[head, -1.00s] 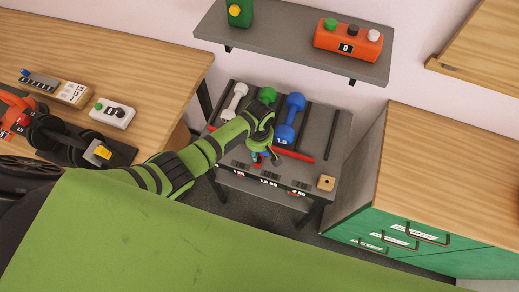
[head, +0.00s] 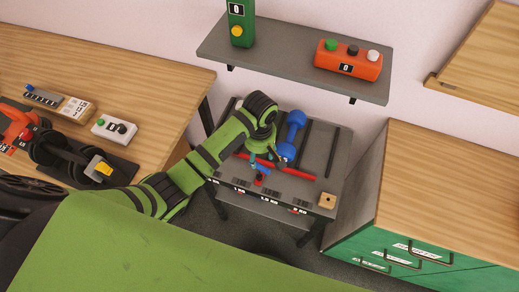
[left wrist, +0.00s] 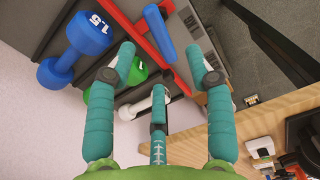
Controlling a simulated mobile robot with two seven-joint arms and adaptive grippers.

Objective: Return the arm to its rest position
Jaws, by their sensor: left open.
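My left arm reaches in from the left in the head view and its elbow-like wrist bends down over the dumbbell rack (head: 325,150). My left gripper (head: 262,170) has teal fingers and hangs over the rack's front part. In the left wrist view the gripper (left wrist: 160,62) is open, its fingers spread with nothing held between them. A blue dumbbell (head: 291,135) marked 1.5 lies on the rack; it also shows in the left wrist view (left wrist: 88,34). A green dumbbell (left wrist: 137,70) and a white dumbbell (left wrist: 135,108) lie behind the fingers there. My right gripper is out of view.
A grey shelf (head: 300,68) above the rack holds an orange button box (head: 348,60) and a green box (head: 240,22). A wooden table (head: 130,78) with devices stands left. A green drawer cabinet (head: 400,250) stands right. A red bar (head: 290,168) crosses the rack.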

